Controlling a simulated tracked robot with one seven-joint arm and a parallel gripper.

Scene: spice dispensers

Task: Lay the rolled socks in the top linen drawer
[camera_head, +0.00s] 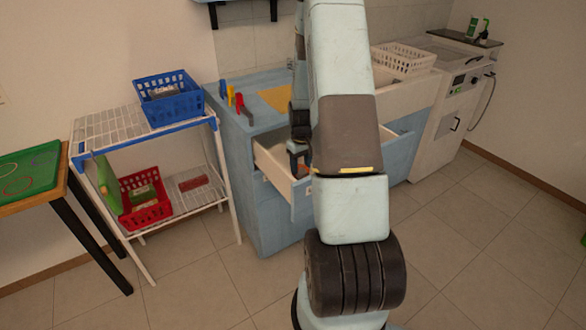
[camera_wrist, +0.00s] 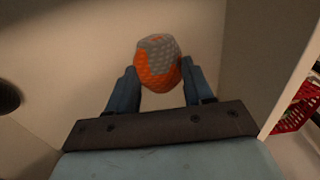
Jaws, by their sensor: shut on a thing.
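The rolled socks (camera_wrist: 156,52), an orange and grey dimpled bundle, sit between the two blue fingers of my gripper (camera_wrist: 160,80) in the wrist view. My gripper is shut on them. Pale walls and a beige floor surround them there, which look like the drawer's inside; I cannot tell whether the socks touch the floor. In the head view the top drawer (camera_head: 272,170) of the blue cabinet is pulled open. My gripper reaches down into it, and my arm hides part of the drawer and nearly all of the socks.
Left of the cabinet (camera_head: 240,178) stands a white wire rack (camera_head: 103,127) with a blue basket (camera_head: 168,98) and a red basket (camera_head: 143,198). A white basket (camera_head: 403,59) stands on the counter to the right. The tiled floor in front is clear.

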